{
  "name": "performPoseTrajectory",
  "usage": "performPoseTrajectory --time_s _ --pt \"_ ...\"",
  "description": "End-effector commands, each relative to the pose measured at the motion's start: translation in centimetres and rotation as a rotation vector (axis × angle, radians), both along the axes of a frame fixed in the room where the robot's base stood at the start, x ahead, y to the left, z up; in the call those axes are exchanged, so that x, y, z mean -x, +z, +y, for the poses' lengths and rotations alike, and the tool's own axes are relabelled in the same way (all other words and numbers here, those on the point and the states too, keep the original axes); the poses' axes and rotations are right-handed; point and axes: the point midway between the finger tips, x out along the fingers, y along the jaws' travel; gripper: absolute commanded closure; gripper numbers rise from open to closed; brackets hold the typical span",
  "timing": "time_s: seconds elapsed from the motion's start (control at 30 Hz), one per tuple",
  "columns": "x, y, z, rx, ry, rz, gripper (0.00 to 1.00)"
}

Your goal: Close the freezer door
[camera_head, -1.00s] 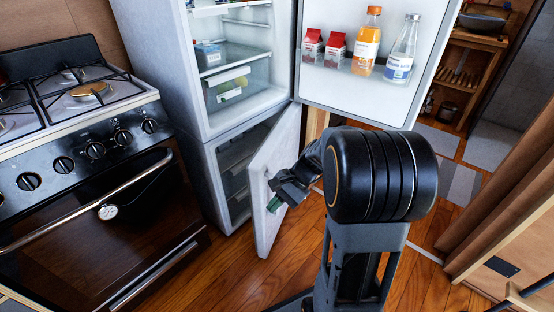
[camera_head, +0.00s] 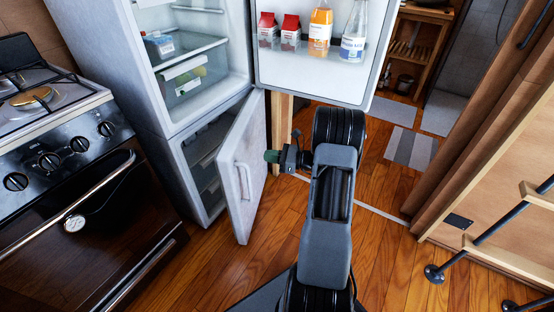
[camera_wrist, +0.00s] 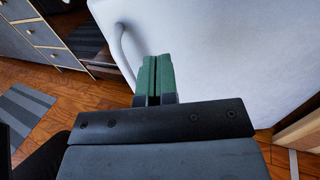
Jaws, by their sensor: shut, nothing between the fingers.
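The freezer door (camera_head: 240,165) is the lower door of the white fridge and stands partly open. Its outer face, with a vertical handle (camera_head: 243,181), is towards my arm. Dark freezer drawers (camera_head: 206,165) show in the gap behind it. My gripper (camera_head: 272,156) is shut and empty, just to the right of the door's outer face. In the wrist view, the shut green fingertips (camera_wrist: 155,75) point at the white door face (camera_wrist: 215,50), with the handle (camera_wrist: 124,52) to their left. I cannot tell whether the fingertips touch the door.
The upper fridge door (camera_head: 330,83) stands wide open above, with cartons and bottles on its shelf. A stove (camera_head: 80,205) stands at the left. Stairs with a black rail (camera_head: 480,245) are at the right. Wooden floor (camera_head: 385,270) lies clear between.

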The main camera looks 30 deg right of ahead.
Motion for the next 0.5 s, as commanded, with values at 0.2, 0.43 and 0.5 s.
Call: performPoseTrajectory --time_s 0.2,0.43,0.5 --pt "-2.9 -0.3 3.1 0.003 0.004 -0.001 1.0" --pt "-4.9 -0.2 5.2 0.003 0.003 -0.001 1.0" --pt "-5.3 -0.2 5.6 0.002 0.001 -0.001 1.0"
